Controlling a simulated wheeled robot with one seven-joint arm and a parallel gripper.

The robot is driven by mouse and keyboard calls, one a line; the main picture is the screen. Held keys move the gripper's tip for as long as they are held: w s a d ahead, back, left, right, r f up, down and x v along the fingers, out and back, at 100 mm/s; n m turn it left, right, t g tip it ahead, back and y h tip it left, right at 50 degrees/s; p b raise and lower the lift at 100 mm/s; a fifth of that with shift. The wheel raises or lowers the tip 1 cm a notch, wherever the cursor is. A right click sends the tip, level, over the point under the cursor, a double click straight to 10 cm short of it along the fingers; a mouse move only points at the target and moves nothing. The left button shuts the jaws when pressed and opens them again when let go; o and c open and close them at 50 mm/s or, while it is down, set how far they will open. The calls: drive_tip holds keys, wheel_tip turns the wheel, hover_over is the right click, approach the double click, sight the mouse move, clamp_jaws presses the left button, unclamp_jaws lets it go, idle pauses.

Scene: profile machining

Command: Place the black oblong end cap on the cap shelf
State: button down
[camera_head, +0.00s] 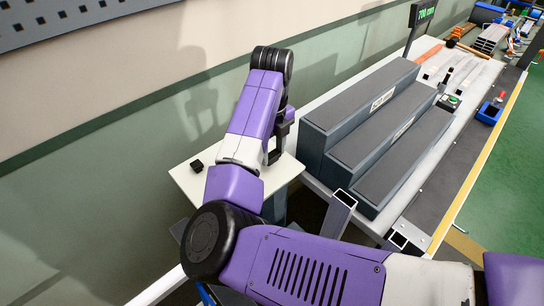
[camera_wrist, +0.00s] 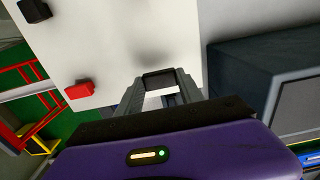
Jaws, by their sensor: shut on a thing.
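My gripper (camera_wrist: 160,86) is shut on a dark piece at its fingertips, which looks like the black oblong end cap (camera_wrist: 159,79). The fingers hide its sides. In the head view my gripper (camera_head: 273,153) points down over the right part of a small white shelf (camera_head: 181,182), which looks like the cap shelf. The shelf surface also shows in the wrist view (camera_wrist: 110,45). I cannot tell whether the held piece touches it.
A small black block (camera_head: 196,166) sits on the shelf's left part. It also shows in the wrist view (camera_wrist: 33,11), with a red block (camera_wrist: 79,90) near the shelf edge. A grey stepped rack (camera_head: 375,130) stands close on the right. Bare shelf surface lies between blocks and gripper.

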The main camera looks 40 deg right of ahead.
sight(272, 155)
drive_tip(key=shift+f, duration=1.4)
drive_tip(key=shift+f, duration=0.25)
drive_tip(key=c, duration=0.7)
unclamp_jaws()
drive_tip(key=shift+r, duration=0.1)
drive_tip(key=shift+c, duration=0.2)
wheel_tip(272, 155, up, 12)
drive_tip(key=b, duration=0.1)
drive_tip(key=shift+r, duration=0.15)
